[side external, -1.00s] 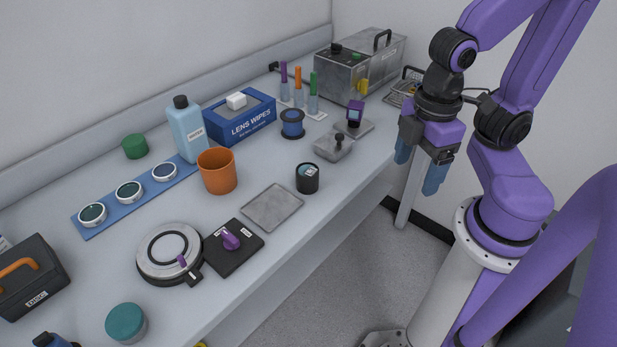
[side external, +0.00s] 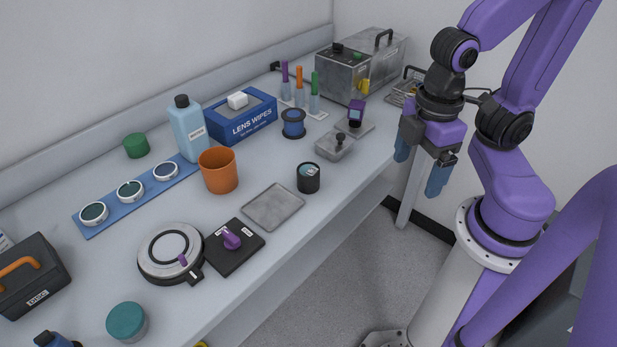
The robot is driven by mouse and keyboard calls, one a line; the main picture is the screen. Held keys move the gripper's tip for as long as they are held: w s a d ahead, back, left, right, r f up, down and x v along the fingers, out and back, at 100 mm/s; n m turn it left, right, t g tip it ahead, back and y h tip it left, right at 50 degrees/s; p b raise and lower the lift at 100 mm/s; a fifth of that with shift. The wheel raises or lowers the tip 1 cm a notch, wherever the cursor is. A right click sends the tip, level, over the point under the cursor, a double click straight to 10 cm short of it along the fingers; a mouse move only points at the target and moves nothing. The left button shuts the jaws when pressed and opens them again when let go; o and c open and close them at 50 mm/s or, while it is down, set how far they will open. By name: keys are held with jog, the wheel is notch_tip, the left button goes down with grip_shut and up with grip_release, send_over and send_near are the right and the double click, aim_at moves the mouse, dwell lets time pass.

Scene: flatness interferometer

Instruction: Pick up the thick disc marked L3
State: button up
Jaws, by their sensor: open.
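Three round discs with white rims and dark green faces sit in a row on a blue strip (side external: 112,216): a left one (side external: 94,213), a middle one (side external: 130,191) and a right one (side external: 166,171). Their small markings are too small to read, so I cannot tell which is L3. A black cylinder with a pale label on its teal top (side external: 308,178) and a thick teal-topped disc (side external: 127,321) also stand on the bench. My gripper (side external: 421,172), with blue fingers, is open and empty. It hangs at the right, past the bench's front edge, far from the discs.
An orange cup (side external: 218,171), a wash bottle (side external: 188,130) and a lens wipes box (side external: 242,117) stand near the strip. A round plate stage (side external: 170,251), a black block with a purple knob (side external: 234,258) and a bare grey plate (side external: 273,206) lie in front. A metal box (side external: 345,75) stands at the back.

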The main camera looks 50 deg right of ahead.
jog(key=s+a+f+m+g+y, duration=0.1)
jog(key=a+f+m+y, duration=0.15)
jog(key=a, duration=0.45)
jog(key=s+a+f+m+g+y, duration=0.1)
jog(key=a+f+m, duration=0.15)
jog(key=a, duration=0.45)
jog(key=m+t+h, duration=1)
jog(key=m+t, duration=0.3)
jog(key=t, duration=0.1)
send_near(313, 180)
jog(key=x, duration=0.7)
jog(key=shift+w+f, duration=0.2)
jog(key=shift+f, duration=0.1)
jog(key=shift+x, duration=2.65)
jog(key=shift+r, duration=0.2)
jog(key=c, duration=1.3)
